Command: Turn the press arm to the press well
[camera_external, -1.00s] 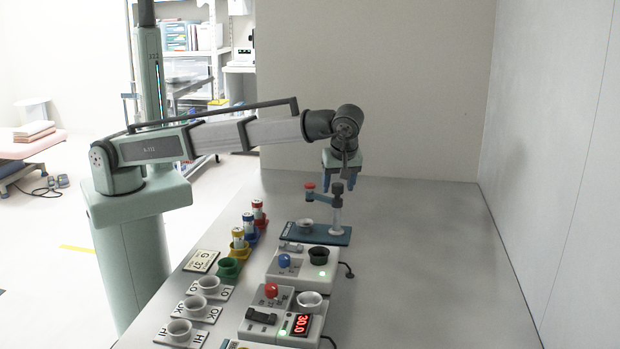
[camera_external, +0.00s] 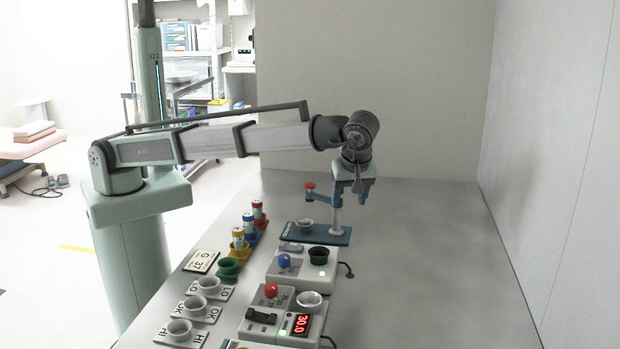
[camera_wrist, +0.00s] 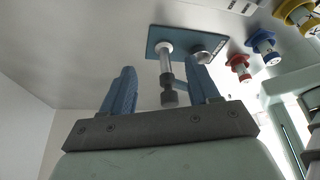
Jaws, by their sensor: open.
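The press stands on a blue base plate (camera_external: 345,238) with a light upright post (camera_external: 336,217). Its blue press arm (camera_external: 321,197) points left from the post and carries a red knob (camera_external: 309,185). The press well (camera_external: 305,225), a pale cup, sits on the plate left of the post. The knob appears above the well in the external view; exact alignment I cannot tell. My gripper (camera_external: 352,193) is open, fingers down, near the post top. In the wrist view the post (camera_wrist: 166,62) shows between my fingers (camera_wrist: 162,80); the right finger partly hides the press arm and well.
A device with a blue knob and black cup (camera_external: 318,255) stands in front of the press. A heater-like unit with red display (camera_external: 301,323) is nearer. Coloured vial holders (camera_external: 259,218) stand left. The table to the right is clear.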

